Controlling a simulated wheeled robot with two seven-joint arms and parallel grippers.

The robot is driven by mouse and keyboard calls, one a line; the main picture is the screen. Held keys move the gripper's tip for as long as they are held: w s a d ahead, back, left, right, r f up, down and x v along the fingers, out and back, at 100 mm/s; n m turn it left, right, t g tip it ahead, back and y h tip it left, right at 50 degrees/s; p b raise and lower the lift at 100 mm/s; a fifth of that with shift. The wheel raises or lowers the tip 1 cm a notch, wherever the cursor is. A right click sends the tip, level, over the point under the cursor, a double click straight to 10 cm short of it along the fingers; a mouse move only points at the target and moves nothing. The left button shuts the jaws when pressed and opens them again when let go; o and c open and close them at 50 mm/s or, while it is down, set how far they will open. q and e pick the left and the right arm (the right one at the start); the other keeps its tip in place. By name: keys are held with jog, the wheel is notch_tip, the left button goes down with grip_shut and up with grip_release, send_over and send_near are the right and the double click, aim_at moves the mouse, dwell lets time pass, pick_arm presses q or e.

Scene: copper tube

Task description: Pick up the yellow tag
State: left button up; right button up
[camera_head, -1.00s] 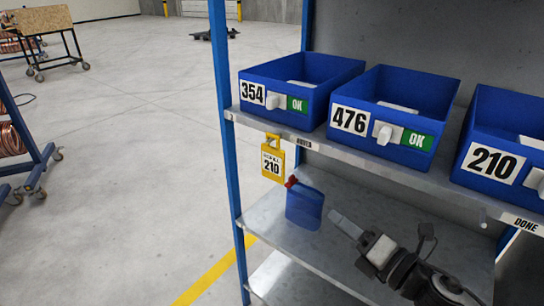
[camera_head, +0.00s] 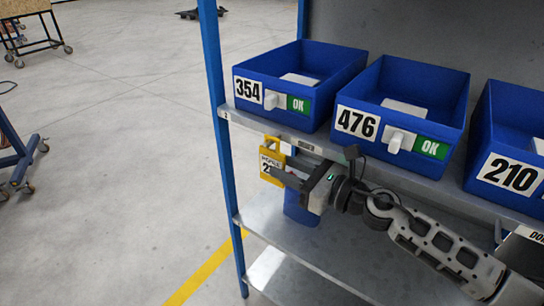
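The yellow tag (camera_head: 269,162) hangs below the front edge of the upper shelf, near the blue post. It has a white label; only part of its number shows, because a gripper finger covers the rest. My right gripper (camera_head: 284,176) reaches in from the right, with its fingers at the tag's right and lower side. I cannot tell whether the fingers are closed on it. The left gripper is not in view.
Blue bins numbered 354 (camera_head: 318,112), 476 (camera_head: 376,150) and 210 (camera_head: 480,195) stand on the upper shelf (camera_head: 232,117). A blue tag (camera_head: 299,212) hangs partly hidden behind my gripper. A blue post (camera_head: 222,150) stands left of the yellow tag.

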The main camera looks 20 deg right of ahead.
aim_at(260, 157)
jog(key=p+x, duration=0.1)
jog(key=x, duration=0.5)
jog(key=shift+w+f, duration=0.15)
jog(key=shift+w, duration=0.1)
jog(key=shift+c, duration=0.3)
grip_shut()
